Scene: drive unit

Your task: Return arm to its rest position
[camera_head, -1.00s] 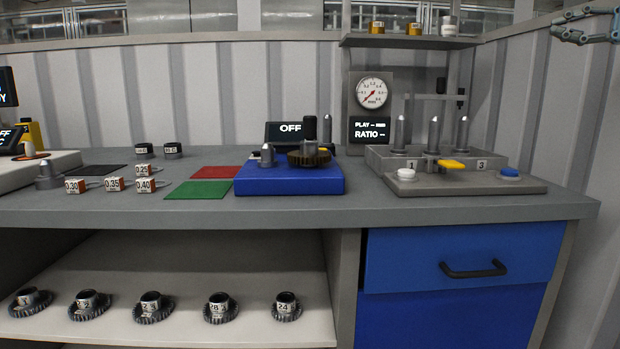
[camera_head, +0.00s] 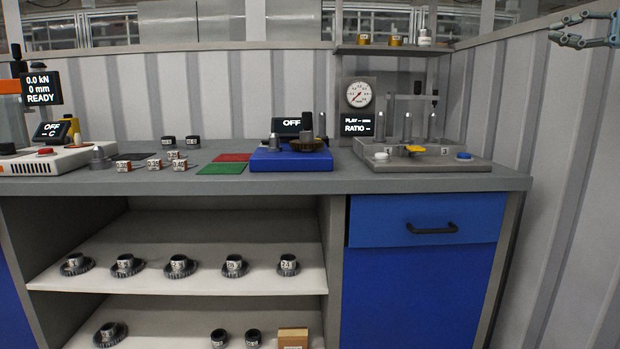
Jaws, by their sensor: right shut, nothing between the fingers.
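My right gripper (camera_head: 584,32) shows at the upper right edge of the head view, raised in front of the ribbed wall. Its fingers point left, are shut and hold nothing. It is well apart from the bench and everything on it. My left gripper is not in view.
Gears lie on the shelf (camera_head: 200,285) below. A blue drawer (camera_head: 470,215) is closed. Floor in front is out of view.

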